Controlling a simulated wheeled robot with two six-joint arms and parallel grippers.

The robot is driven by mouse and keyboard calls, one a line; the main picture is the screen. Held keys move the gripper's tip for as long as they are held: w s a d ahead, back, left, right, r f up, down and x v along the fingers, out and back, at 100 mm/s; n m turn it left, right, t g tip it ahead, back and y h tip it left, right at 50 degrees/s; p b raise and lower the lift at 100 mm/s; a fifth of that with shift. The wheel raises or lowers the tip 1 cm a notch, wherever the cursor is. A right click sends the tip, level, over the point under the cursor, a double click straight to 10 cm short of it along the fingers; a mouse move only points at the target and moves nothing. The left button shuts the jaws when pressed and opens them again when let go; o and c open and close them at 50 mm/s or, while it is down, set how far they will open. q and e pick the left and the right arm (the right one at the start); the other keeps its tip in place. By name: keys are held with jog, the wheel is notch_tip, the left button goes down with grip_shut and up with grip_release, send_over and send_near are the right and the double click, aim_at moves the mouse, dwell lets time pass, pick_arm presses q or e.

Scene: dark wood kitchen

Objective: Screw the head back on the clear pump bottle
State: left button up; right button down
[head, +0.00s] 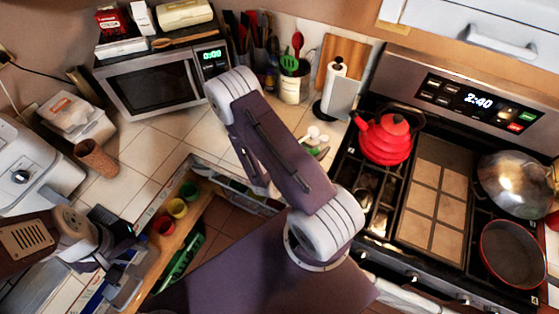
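My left gripper (118,240) is at the lower left, above the open drawer's left end and the counter edge. Its dark fingers point right; their gap is not clear, so I cannot tell whether it is open or shut. A clear, see-through piece (124,288) shows just below it; I cannot tell whether this is the pump bottle. I cannot pick out the pump head for sure. My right arm crosses the middle of the view, and its gripper does not show.
An open drawer (150,270) holds coloured cups. A red kettle (383,138) and a pan (513,253) are on the stove at the right. Small white items (315,135) lie near the paper towel (338,92).

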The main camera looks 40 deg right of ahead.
jog(key=w+a+f+b, duration=0.3)
jog(key=w+f+b, duration=0.4)
jog(key=w+b, duration=0.4)
jog(key=b, duration=0.4)
jog(key=shift+w+a, duration=0.15)
jog(key=shift+a, duration=0.2)
notch_tip(320, 180, down, 4)
jog(key=shift+f, duration=0.1)
